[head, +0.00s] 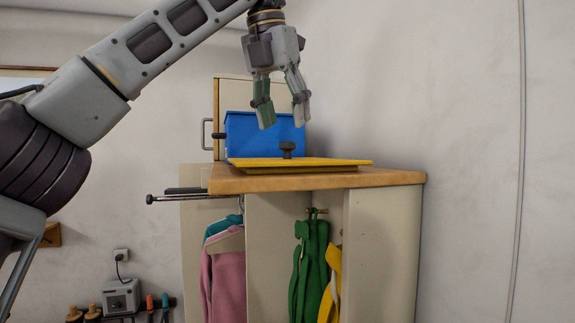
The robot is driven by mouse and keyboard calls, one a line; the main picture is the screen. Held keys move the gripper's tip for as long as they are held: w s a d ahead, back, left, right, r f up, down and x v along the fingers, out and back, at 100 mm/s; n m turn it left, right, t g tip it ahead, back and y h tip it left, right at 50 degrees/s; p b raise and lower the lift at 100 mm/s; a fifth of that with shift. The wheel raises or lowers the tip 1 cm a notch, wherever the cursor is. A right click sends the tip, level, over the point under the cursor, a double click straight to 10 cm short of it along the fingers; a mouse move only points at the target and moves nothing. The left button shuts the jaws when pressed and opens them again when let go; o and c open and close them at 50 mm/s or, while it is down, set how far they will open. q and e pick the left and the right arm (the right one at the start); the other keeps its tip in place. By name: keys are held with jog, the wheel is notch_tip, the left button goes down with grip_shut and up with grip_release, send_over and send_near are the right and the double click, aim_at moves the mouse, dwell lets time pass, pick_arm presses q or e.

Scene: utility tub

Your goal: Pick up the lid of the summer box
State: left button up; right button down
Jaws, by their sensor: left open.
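The yellow lid (335,162) lies flat on the wooden top of a cabinet, with a dark knob (287,148) standing up from it. A blue box (240,136) stands behind the lid. My left gripper (284,123) is open and empty, pointing down above the knob, with its fingers in front of the blue box. The fingertips look apart from the knob. My right gripper is not in view.
The cabinet top (390,177) has bare wood to the right of the lid. A pale upright panel (231,93) stands behind the blue box. Clothes (223,270) hang in the open cabinet below. A plain wall (460,120) is on the right.

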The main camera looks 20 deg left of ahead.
aim_at(287, 156)
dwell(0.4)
pick_arm(q)
jog(key=shift+x, duration=2.6)
jog(key=shift+a, duration=0.15)
jog(key=c, duration=1.2)
